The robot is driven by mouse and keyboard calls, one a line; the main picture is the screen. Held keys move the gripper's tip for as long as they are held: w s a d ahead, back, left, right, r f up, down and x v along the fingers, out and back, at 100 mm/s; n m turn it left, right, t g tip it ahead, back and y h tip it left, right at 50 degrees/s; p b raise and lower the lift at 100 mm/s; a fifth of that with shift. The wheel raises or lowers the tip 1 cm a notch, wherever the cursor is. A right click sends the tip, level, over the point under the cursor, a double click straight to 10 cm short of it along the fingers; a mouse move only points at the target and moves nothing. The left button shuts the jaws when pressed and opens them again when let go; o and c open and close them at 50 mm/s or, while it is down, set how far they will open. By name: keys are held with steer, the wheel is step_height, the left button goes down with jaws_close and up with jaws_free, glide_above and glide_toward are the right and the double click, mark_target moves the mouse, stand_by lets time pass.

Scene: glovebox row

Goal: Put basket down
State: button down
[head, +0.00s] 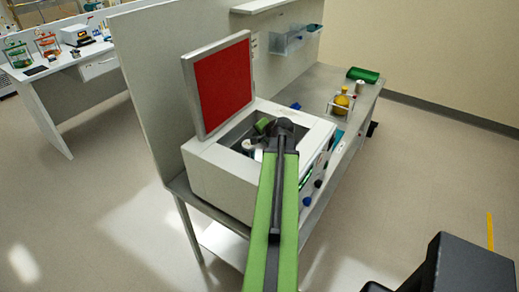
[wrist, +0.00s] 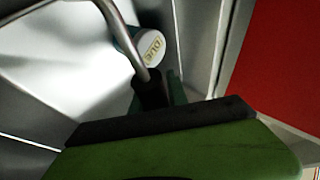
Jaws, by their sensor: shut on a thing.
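My gripper (wrist: 150,90) is shut on a grey metal handle (wrist: 118,32), which I take to be the basket's. The handle arcs up and left from the jaws in the wrist view. The rest of the basket is mostly hidden. A teal container with a white lettered end (wrist: 152,46) shows just beyond the handle. In the head view my gripper (head: 262,128) is down in the opening of a white box (head: 215,178) on the bench. Whether the basket touches the box floor I cannot tell.
The box's red-faced lid (head: 222,86) stands open at the back left; it also fills the right of the wrist view (wrist: 285,70). A small rack with a yellow flask (head: 342,101) and a green roll (head: 362,75) are on the bench. A grey partition (head: 150,80) stands behind.

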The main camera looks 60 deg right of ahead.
steer(key=shift+f+b, duration=1.9)
steer(key=shift+f, duration=0.1)
steer(key=c, duration=1.3)
jaws_free()
steer(key=shift+r, duration=0.1)
